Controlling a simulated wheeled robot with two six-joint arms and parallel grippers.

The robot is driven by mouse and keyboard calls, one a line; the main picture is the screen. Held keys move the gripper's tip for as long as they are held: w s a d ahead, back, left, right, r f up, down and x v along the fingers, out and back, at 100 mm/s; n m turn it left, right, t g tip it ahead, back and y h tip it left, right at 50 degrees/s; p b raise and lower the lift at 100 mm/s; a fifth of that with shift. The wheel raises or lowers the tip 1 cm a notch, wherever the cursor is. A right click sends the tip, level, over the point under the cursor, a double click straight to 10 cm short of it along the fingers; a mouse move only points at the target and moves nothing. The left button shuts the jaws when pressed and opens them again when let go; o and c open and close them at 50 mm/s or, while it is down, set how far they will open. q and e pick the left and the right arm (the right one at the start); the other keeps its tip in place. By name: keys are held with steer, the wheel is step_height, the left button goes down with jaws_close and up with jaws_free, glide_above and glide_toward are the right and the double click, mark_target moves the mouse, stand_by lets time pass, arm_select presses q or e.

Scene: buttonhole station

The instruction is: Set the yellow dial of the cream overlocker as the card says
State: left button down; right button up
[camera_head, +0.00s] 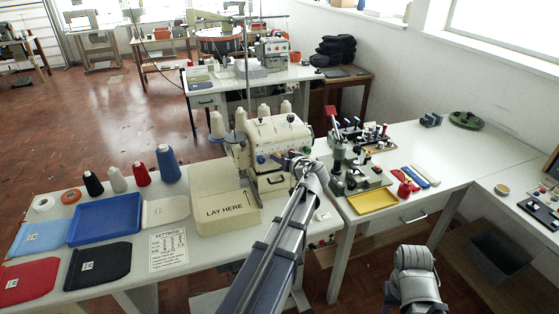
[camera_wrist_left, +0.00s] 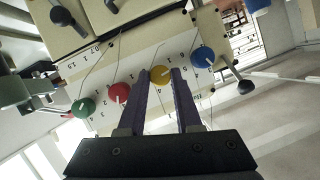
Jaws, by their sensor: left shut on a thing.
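The cream overlocker (camera_head: 278,132) stands on the white table in the head view. Its yellow dial (camera_wrist_left: 160,75) shows in the left wrist view, between a red dial (camera_wrist_left: 119,92) and a blue dial (camera_wrist_left: 204,57), with a green dial (camera_wrist_left: 83,107) beyond the red one. My left gripper (camera_wrist_left: 162,78) has its purple fingers shut on the yellow dial; in the head view the arm hides that dial. The dial's setting cannot be read. The settings card (camera_head: 168,248) lies flat on the table, its small print unreadable. My right gripper is out of view.
A cream "LAY HERE" tray (camera_head: 226,211) sits left of the overlocker. A blue tray (camera_head: 104,219) and several thread spools stand further left. A yellow tray (camera_head: 373,201) and a grey-green device (camera_head: 350,168) stand to the right.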

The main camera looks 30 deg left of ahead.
arm_select(q)
steer(key=shift+w+d+f+m+g+y+b, duration=0.15)
steer(key=shift+f+m+g+y+b, duration=0.15)
steer(key=shift+m+g+y+b, duration=0.5)
steer(key=m+b, duration=0.1)
steer(key=m, duration=0.2)
steer(key=shift+f+y+b, duration=0.15)
steer(key=shift+y+b, duration=0.25)
steer(key=m+y+b, duration=0.2)
steer(key=m+b, duration=0.1)
steer(key=m, duration=0.1)
steer(key=shift+f+b, duration=0.15)
steer(key=shift+b, duration=0.2)
steer(key=shift+m+y+b, duration=0.6)
steer(key=shift+m+b, duration=0.35)
steer(key=shift+m, duration=0.35)
steer(key=c, duration=0.6)
jaws_free()
steer(key=shift+d, duration=0.1)
steer(key=v, duration=0.7)
steer(key=shift+d, duration=0.35)
